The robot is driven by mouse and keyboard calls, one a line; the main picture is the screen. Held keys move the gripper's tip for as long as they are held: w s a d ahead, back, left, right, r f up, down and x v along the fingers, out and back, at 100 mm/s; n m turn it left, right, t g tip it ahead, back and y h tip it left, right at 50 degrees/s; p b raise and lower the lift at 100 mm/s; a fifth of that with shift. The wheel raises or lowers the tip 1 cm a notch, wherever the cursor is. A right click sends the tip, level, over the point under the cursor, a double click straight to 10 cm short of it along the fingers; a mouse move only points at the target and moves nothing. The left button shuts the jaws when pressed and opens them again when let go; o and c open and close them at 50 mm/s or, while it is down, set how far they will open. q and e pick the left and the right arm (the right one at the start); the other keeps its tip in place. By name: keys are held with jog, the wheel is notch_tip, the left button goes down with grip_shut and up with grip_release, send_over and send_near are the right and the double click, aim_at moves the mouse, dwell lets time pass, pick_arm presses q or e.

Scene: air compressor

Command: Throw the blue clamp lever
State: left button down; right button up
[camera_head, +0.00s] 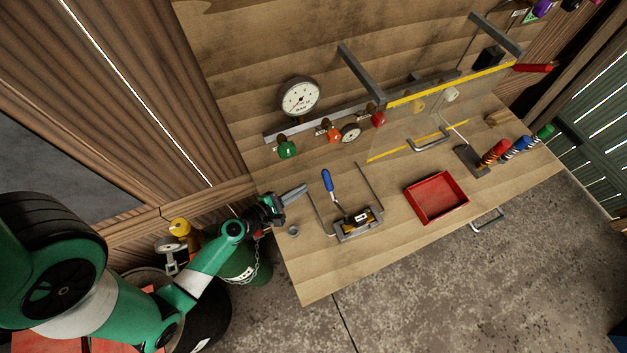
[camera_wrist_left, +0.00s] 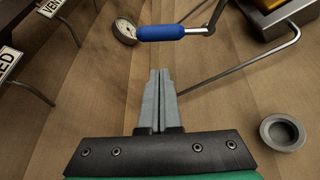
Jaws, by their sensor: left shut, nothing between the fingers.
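The clamp lever with a blue grip (camera_head: 327,180) stands up and leans slightly at the left part of the workbench, its metal arm running down to a clamp base (camera_head: 358,222). In the left wrist view the blue grip (camera_wrist_left: 160,33) lies across the top, just beyond my fingertips. My left gripper (camera_head: 303,189) is shut and empty, to the left of the blue grip and apart from it in the head view. Its closed fingers also show in the left wrist view (camera_wrist_left: 160,75). My right gripper is not in view.
A thin metal rod frame (camera_head: 318,212) surrounds the clamp. A small grey cup (camera_head: 293,230) sits near the bench's left edge. A red tray (camera_head: 436,196) stands to the right. A large gauge (camera_head: 300,97) and several coloured knobs are at the back. A clear panel (camera_head: 420,125) stands behind.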

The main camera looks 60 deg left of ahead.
pick_arm(q)
jog(key=shift+s+a+f, duration=0.2)
jog(key=shift+s+f, duration=0.15)
jog(key=shift+s, duration=0.2)
jog(key=shift+w+a+f, duration=0.1)
jog(key=shift+w, duration=0.45)
jog(key=b+x, duration=0.1)
jog(key=x, duration=0.7)
jog(key=shift+w+a+f, duration=0.1)
jog(key=shift+w+f, duration=0.15)
jog(key=d+r+p, duration=0.2)
jog(key=r+p, duration=0.1)
jog(key=shift+s, duration=0.25)
jog(key=shift+d+p, duration=0.25)
jog(key=shift+p, duration=0.15)
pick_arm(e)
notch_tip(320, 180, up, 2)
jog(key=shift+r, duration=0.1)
pick_arm(q)
jog(key=shift+m, duration=0.3)
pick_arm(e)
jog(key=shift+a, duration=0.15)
